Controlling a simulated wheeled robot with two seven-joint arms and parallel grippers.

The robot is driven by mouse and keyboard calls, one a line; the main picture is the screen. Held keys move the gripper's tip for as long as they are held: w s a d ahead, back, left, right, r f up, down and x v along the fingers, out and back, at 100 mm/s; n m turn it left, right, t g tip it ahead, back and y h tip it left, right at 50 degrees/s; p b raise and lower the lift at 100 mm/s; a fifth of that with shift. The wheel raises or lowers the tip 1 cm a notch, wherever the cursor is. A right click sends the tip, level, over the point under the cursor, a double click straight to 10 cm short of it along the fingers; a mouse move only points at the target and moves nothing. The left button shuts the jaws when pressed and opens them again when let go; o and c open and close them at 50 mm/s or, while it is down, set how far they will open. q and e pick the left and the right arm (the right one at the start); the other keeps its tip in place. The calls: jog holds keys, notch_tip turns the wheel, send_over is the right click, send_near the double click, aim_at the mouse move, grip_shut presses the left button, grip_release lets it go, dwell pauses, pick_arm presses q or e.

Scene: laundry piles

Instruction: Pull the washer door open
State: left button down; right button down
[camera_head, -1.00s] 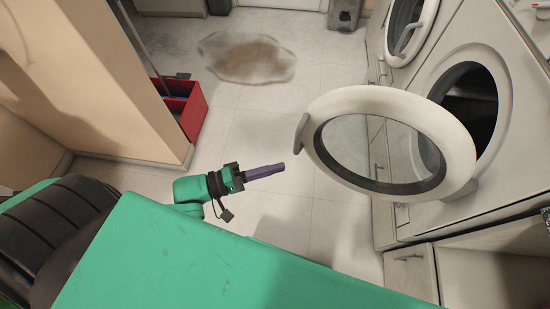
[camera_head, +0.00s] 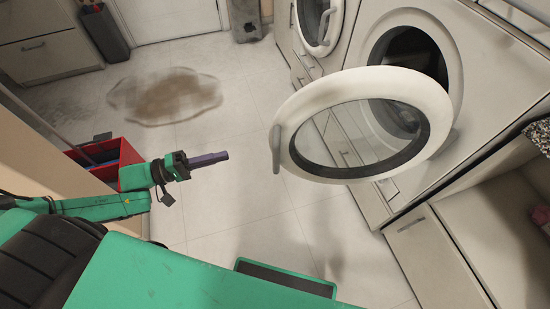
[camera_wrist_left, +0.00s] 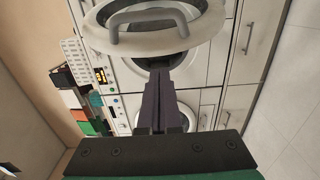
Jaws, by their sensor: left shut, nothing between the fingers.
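The washer door (camera_head: 439,112) is a round white ring with a glass middle, and it stands swung wide open from the washer (camera_head: 468,60). Its grey handle (camera_head: 276,149) is on the door's left rim. My left gripper (camera_head: 222,156) is shut and empty, to the left of the handle with a clear gap between them. In the left wrist view the shut fingers (camera_wrist_left: 165,82) point toward the door (camera_wrist_left: 190,42) and its handle (camera_wrist_left: 143,45), which show ahead at the top. The right gripper is in neither current view.
A second washer with a round door (camera_head: 319,22) stands farther back. A red bin (camera_head: 130,172) is at the left beside my left arm. A brown puddle (camera_head: 166,96) lies on the tiled floor. Drawers (camera_head: 437,262) are below the washer at the right.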

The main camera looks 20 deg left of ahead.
pick_arm(q)
jog(key=w+d, duration=0.2)
jog(key=d, duration=0.9)
jog(key=shift+d+r, duration=0.15)
jog(key=shift+d, duration=0.05)
